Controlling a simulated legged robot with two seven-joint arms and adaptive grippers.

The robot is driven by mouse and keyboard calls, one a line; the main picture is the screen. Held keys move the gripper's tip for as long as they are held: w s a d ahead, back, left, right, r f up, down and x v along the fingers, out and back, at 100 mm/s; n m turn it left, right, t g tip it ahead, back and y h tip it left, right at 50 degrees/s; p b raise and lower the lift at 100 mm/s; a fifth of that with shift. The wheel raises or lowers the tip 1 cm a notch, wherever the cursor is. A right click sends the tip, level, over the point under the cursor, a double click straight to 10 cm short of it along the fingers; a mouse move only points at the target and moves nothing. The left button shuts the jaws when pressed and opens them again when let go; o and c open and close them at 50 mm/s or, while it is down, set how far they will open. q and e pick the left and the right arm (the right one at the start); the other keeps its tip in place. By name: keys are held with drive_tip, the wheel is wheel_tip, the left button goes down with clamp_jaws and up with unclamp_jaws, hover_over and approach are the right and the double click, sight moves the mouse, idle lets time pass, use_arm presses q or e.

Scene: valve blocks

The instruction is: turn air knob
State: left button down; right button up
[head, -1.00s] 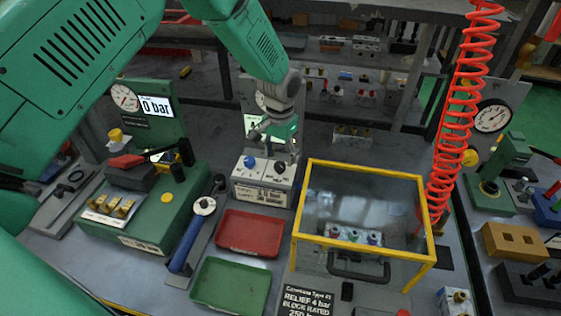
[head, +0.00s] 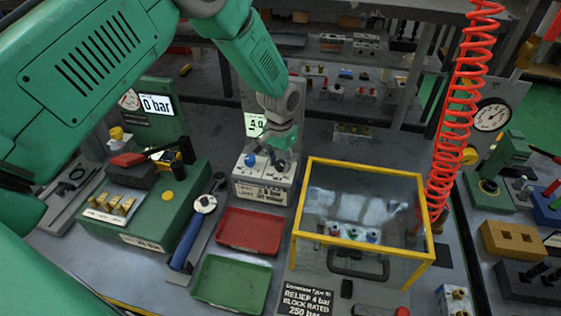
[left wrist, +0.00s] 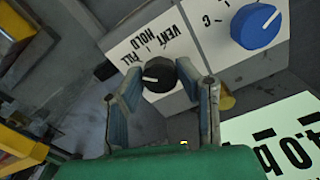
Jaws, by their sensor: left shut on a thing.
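The grey valve box (head: 262,190) stands on the bench, with a blue knob (head: 250,160) on its left and a black knob on its right. In the left wrist view the black knob (left wrist: 158,76) has a white pointer line and the labels VENT, HOLD and FILL. The blue knob (left wrist: 254,26) sits at the upper right there. My left gripper (left wrist: 162,88) has its fingers on either side of the black knob, shut on it. In the head view my left gripper (head: 281,160) is over the box's right side and largely hides that knob. My right gripper is not in view.
A display (head: 255,125) stands behind the box. A red tray (head: 250,231) and a green tray (head: 232,284) lie in front. A clear case with a yellow frame (head: 365,165) stands close on the right. A green block (head: 150,215) is on the left.

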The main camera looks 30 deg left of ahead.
sight(279, 162)
use_arm(q)
drive_tip(key=shift+m, duration=0.3)
drive_tip(key=m, duration=0.4)
drive_tip(key=shift+w+a+r+m, duration=0.1)
drive_tip(key=shift+m, duration=1.9)
drive_tip(key=c, duration=1.2)
unclamp_jaws()
wheel_tip(279, 162, up, 12)
drive_tip(key=shift+f, duration=0.1)
